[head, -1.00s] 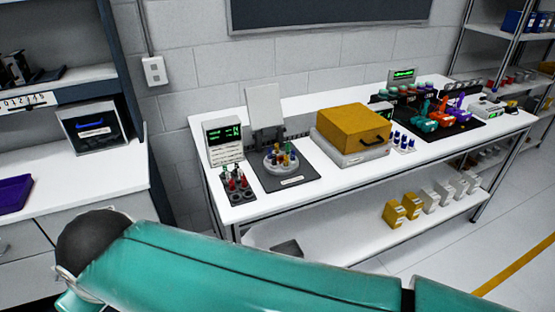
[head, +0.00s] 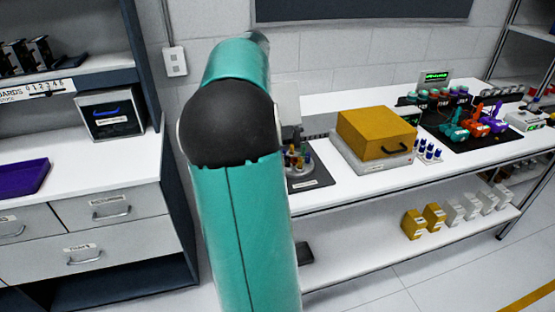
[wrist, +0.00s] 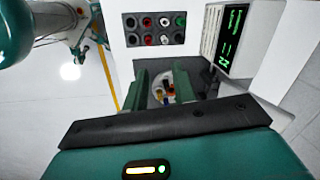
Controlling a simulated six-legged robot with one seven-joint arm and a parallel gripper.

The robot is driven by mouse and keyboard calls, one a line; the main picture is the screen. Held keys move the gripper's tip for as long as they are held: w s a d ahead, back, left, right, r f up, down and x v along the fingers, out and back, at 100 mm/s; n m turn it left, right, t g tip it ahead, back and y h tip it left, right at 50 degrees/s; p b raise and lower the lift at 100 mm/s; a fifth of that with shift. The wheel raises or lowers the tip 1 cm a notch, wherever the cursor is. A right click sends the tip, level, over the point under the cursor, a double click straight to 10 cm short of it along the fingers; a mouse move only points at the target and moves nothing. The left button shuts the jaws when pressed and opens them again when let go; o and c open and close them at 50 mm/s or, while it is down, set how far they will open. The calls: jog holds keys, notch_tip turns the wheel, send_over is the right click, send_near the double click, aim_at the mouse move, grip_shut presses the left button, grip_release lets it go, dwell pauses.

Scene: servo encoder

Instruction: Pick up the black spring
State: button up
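My gripper (wrist: 161,78) is open in the wrist view, its two dark green fingers apart with nothing seen held between them. Beyond the fingers is a round holder (wrist: 160,100) with small coloured pegs, partly hidden. A dark rack (wrist: 156,47) with two rows of round wells holds red, white, green and dark pieces, above the fingers in the picture. I cannot tell which dark piece, if any, is the black spring. In the head view my arm hides the rack, and my gripper cannot be made out.
A display unit with green digits (wrist: 232,38) stands beside the rack. In the head view a yellow box (head: 372,128) with a black handle sits on the bench. A black mat with coloured devices (head: 468,145) lies farther right. Drawers and a purple tray (head: 22,177) are left.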

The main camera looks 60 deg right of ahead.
aim_at(287, 157)
jog(key=s+d+f+m+g, duration=0.1)
jog(key=s+d+f+m, duration=0.15)
jog(key=d, duration=0.35)
jog(key=s+d+f+m, duration=0.2)
jog(key=s+d+m, duration=0.1)
jog(key=s+d, duration=0.15)
jog(key=f, duration=1.3)
jog(key=shift+w+d+f, duration=0.3)
jog(key=shift+w+d, duration=0.05)
jog(key=shift+d, duration=0.05)
grip_shut()
